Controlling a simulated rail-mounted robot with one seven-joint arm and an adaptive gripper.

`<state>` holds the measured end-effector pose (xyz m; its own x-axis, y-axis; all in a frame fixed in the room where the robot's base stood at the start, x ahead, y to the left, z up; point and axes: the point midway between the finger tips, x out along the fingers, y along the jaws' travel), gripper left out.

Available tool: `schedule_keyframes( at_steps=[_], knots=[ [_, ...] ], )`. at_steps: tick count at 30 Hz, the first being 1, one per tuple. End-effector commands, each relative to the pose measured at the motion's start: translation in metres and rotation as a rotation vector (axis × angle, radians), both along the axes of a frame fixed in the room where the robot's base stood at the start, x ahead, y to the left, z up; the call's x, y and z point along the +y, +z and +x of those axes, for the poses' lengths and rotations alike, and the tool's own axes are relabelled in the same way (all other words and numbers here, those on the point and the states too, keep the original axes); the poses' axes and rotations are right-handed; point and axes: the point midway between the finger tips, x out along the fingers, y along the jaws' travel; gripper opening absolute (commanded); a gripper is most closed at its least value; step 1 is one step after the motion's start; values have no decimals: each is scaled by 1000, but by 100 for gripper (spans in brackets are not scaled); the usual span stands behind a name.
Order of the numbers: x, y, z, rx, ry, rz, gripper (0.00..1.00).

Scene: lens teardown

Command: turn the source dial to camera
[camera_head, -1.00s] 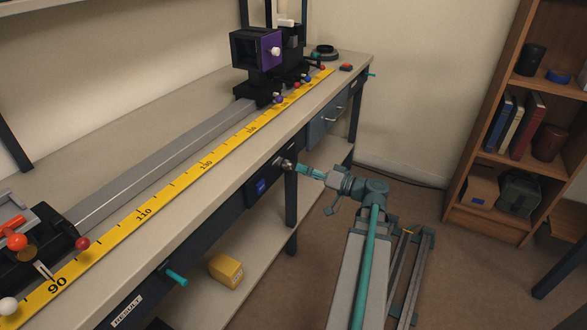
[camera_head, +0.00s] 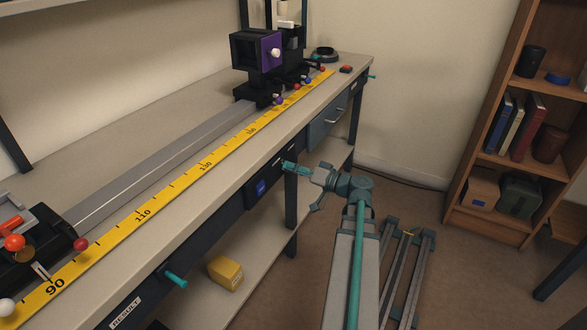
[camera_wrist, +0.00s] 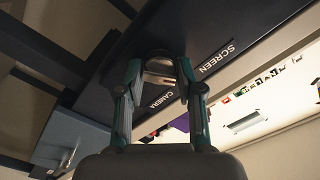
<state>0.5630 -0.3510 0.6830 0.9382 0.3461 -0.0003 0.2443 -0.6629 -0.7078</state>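The source dial (camera_wrist: 159,66) is a small round metallic knob on the dark front panel under the bench top. It shows between my fingertips in the wrist view; in the head view my gripper mostly hides it. The label CAMERA (camera_wrist: 158,102) is on the panel below the dial in the wrist view, and SCREEN (camera_wrist: 217,57) is to its right. My gripper (camera_head: 288,166) is at the panel, and its teal fingers (camera_wrist: 160,70) stand spread on either side of the dial. A small gap seems to show on each side. Which label the dial points to cannot be made out.
A blue-marked panel (camera_head: 260,187) is beside the dial. A teal handle (camera_head: 175,278) juts from the bench front at lower left. A drawer (camera_head: 327,122) is to the right. The bench carries a rail (camera_head: 165,155) and yellow ruler (camera_head: 207,166).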

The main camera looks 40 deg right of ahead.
Motion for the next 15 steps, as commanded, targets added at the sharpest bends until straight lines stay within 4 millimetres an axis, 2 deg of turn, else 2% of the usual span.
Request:
schedule_keyframes(
  at_steps=[2,15],
  knots=[
    [0,0,0,-1,1,0,2],
    [0,2,0,34,1,92,2]
  ],
)
